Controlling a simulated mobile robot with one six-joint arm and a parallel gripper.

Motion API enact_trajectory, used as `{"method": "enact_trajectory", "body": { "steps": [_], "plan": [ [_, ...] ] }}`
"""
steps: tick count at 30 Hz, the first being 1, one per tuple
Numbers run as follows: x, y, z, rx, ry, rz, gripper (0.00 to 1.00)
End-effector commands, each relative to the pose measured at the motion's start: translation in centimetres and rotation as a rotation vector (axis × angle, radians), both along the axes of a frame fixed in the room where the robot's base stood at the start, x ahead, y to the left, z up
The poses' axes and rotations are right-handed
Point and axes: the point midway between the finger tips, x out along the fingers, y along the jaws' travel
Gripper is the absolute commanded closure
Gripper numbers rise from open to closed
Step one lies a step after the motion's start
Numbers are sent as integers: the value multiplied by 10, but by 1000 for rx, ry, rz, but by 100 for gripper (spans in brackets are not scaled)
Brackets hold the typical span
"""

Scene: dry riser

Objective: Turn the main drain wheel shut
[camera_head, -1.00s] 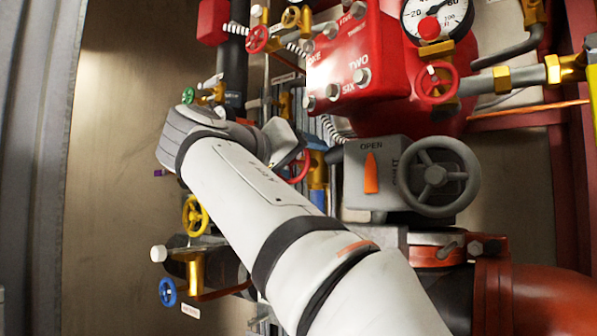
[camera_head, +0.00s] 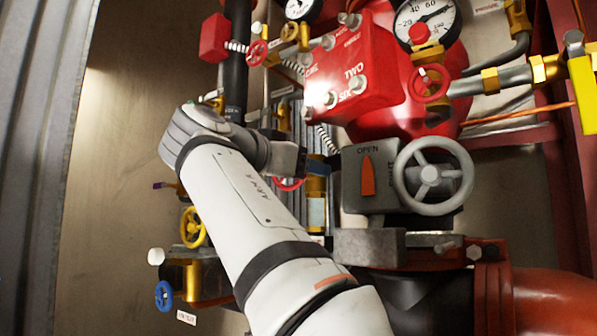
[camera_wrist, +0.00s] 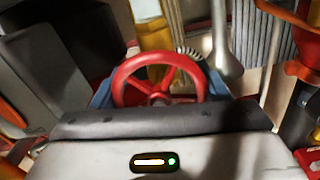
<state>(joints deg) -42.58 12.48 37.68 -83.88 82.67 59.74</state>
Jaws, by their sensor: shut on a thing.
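A red handwheel (camera_wrist: 158,88) with spokes fills the middle of the wrist view, directly in front of my gripper's palm. No label on it is readable. In the head view only the lower part of this red wheel (camera_head: 289,184) shows; my wrist and gripper hide the rest. My gripper (camera_wrist: 160,84) is shut on the red wheel, with blue finger parts at the wheel's left and right sides. In the head view my gripper (camera_head: 312,166) is partly hidden at the end of my arm.
A grey valve box (camera_head: 367,180) with an orange pointer and a large grey handwheel (camera_head: 433,176) stands close to the right. Red (camera_head: 430,83), yellow (camera_head: 193,228) and blue (camera_head: 164,294) wheels sit around. A red box (camera_head: 352,75) is above. Bare wall (camera_head: 120,190) lies left.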

Motion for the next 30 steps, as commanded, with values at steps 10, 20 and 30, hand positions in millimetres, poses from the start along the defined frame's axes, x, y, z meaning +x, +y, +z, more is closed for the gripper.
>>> {"method": "enact_trajectory", "body": {
  "steps": [10,20,30],
  "plan": [
    [1,1,-3,33,-18,-2,53],
    [1,0,-3,32,-18,-2,26],
    [0,0,-1,30,-22,-2,9]
  ]
}}
